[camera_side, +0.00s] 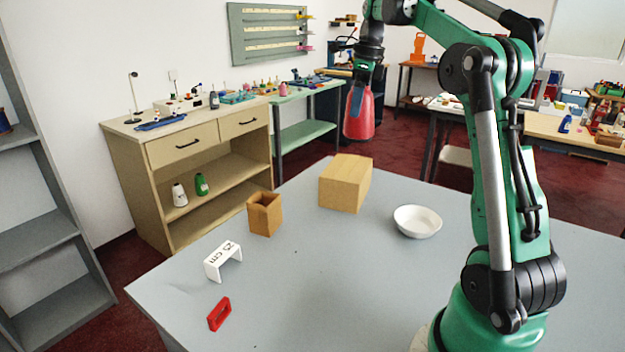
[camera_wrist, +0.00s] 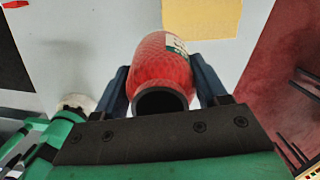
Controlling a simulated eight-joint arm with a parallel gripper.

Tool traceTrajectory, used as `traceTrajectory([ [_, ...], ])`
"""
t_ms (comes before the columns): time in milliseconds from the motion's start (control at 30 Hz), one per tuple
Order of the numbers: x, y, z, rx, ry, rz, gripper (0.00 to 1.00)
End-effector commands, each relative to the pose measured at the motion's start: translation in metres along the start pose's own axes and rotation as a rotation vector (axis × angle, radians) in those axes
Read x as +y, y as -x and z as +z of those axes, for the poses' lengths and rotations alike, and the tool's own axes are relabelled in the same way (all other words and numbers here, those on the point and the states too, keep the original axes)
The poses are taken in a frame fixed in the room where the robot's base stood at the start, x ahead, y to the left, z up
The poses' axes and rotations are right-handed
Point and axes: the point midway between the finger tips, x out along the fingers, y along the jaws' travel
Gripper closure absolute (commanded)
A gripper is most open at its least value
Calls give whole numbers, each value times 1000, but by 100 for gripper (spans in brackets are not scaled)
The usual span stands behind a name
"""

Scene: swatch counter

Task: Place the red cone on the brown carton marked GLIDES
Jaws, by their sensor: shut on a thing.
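The red cone (camera_side: 360,112) hangs in my gripper (camera_side: 361,88), wide end down in the side view, clear above the table. My gripper is shut on it. In the wrist view the red cone (camera_wrist: 163,68) sits between the two dark fingers, its dark open end facing the camera and a pale label on its side. A brown carton (camera_side: 345,184) stands on the grey table below the cone, apart from it. The carton (camera_wrist: 202,16) shows in part at the top of the wrist view. No GLIDES lettering is visible on it.
A small open-topped brown box (camera_side: 264,214) stands left of the carton, and a white bowl (camera_side: 417,221) right of it. A white arch marked 25 cm (camera_side: 223,261) and a red slotted block (camera_side: 219,314) lie at front left. The table's middle (camera_side: 320,270) is clear.

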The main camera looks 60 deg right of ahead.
Motion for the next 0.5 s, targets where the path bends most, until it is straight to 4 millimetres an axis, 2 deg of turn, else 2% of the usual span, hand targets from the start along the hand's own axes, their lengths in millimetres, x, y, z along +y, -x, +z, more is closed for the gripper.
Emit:
traceTrajectory([
  [33,-12,-6,2,-3,-65,-9,92],
  [200,-36,-21,6,-12,-236,-32,92],
  [367,-45,-30,7,-16,-302,-40,92],
  [500,-45,-47,5,-16,-310,-40,92],
])
